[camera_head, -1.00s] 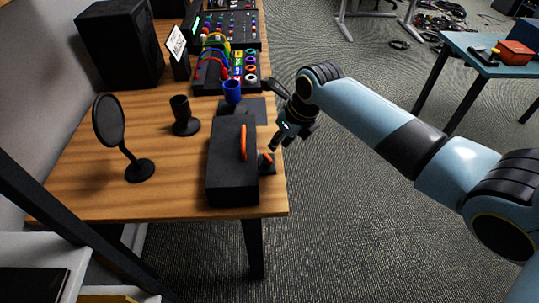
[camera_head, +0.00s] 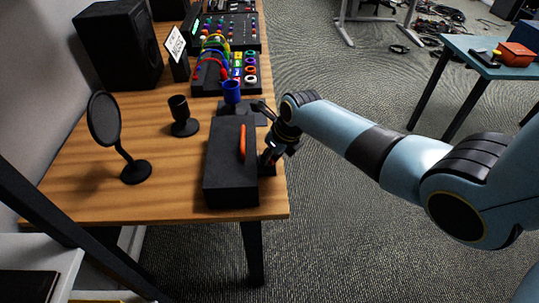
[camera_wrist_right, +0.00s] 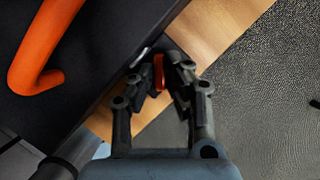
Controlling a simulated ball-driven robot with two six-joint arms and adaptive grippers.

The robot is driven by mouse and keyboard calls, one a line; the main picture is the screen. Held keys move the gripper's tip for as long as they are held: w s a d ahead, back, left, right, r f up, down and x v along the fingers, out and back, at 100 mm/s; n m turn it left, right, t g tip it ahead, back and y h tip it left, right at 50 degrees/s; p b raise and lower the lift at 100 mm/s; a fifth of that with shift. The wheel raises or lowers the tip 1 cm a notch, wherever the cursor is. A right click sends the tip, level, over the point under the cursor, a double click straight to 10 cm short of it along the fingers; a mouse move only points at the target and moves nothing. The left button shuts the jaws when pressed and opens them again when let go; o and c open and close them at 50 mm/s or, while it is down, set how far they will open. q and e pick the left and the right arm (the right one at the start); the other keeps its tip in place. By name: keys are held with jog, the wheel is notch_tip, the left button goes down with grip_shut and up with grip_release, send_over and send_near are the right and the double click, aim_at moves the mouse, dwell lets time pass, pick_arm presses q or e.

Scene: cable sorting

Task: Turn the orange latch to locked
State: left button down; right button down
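The orange latch (camera_wrist_right: 158,72) shows in the right wrist view as a small upright piece beside the black box (camera_head: 228,185). My right gripper (camera_wrist_right: 160,85) has its two fingers on either side of the latch, tips close to it. The frames do not show clearly whether both fingers press on it. In the head view my right gripper (camera_head: 271,155) is low at the right side of the box and largely covers the latch. Which way the latch is turned cannot be told. My left gripper is not in view.
An orange curved handle (camera_head: 242,142) sits on top of the box, close left of my right gripper. A blue cup (camera_head: 232,92) stands behind the box. The table edge is close on the right.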

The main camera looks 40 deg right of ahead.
dwell(0.4)
jog(key=shift+n+y+p, duration=0.3)
jog(key=shift+n+p, duration=0.2)
jog(key=shift+n, duration=0.5)
jog(key=shift+d+n+g+y, duration=0.1)
jog(key=shift+n+g+y, duration=0.3)
jog(key=shift+n, duration=0.8)
jog(key=shift+w+d+n+g+y, duration=0.1)
jog(key=shift+n+g+y, duration=0.25)
jog(key=shift+n, duration=0.75)
jog(key=shift+w+n+g+y, duration=0.1)
jog(key=shift+n+g+y, duration=0.2)
jog(key=shift+n, duration=0.8)
jog(key=shift+s, duration=0.1)
jog(key=c, duration=1.6)
grip_release()
jog(key=shift+c, duration=0.2)
